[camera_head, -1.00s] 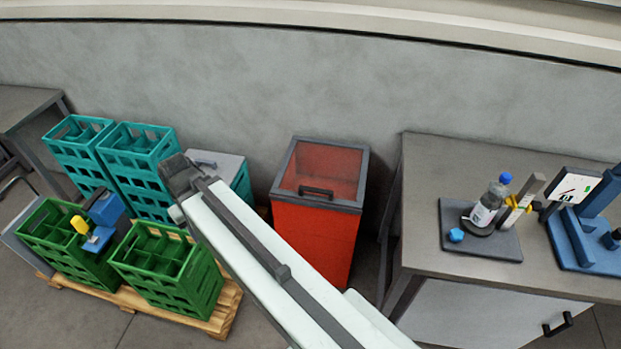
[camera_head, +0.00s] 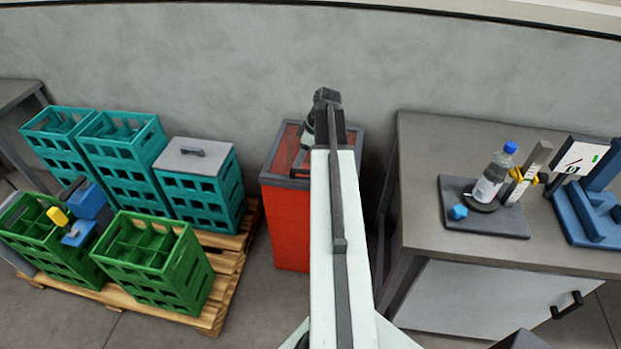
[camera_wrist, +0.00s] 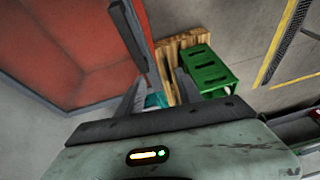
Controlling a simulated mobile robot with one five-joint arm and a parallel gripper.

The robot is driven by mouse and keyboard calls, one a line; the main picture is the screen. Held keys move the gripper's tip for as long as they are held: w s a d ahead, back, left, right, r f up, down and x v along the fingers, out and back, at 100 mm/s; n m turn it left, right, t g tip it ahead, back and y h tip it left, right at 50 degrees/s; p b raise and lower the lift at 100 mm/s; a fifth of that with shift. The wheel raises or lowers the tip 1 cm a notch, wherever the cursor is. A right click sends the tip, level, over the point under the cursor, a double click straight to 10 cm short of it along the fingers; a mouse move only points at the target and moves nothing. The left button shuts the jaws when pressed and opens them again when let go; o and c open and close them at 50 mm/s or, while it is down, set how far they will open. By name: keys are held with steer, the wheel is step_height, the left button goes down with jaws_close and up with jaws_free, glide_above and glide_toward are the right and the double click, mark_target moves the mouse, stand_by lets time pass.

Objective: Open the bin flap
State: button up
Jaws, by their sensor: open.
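The red bin (camera_head: 288,222) stands against the wall, its reddish flap in a dark frame on top. The flap lies closed, and my arm covers its right part. The flap's dark handle (camera_head: 299,163) shows partly beside my arm. In the wrist view the red flap (camera_wrist: 50,50) fills the upper left, with the dark handle (camera_wrist: 128,35) near its edge. My gripper (camera_wrist: 157,88) is open and empty, its two fingers apart just below the handle's end in the picture. In the head view my wrist is above the bin; the fingers are mostly hidden.
Teal crates (camera_head: 205,195), one with a grey lid, and green crates (camera_head: 155,262) stand on a pallet (camera_head: 232,265) left of the bin. A workbench (camera_head: 430,140) is close on the right, with a bottle (camera_head: 490,182) on a dark plate and a blue fixture (camera_head: 585,210).

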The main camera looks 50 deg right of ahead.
glide_toward(309, 172)
steer(key=shift+n+t, duration=0.3)
steer(key=shift+n, duration=0.1)
steer(key=b+x, duration=0.4)
steer(key=b, duration=0.1)
steer(key=b+x, duration=0.2)
steer(key=x, duration=0.1)
steer(key=shift+s+d+f, duration=0.1)
steer(key=shift+s+f, duration=0.05)
steer(key=shift+s, duration=0.1)
steer(key=shift+w+f+b, duration=0.25)
steer(key=shift+f+b, duration=0.05)
steer(key=shift+b, duration=0.15)
steer(key=shift+r, duration=0.1)
jaws_close()
steer(key=shift+s, duration=0.1)
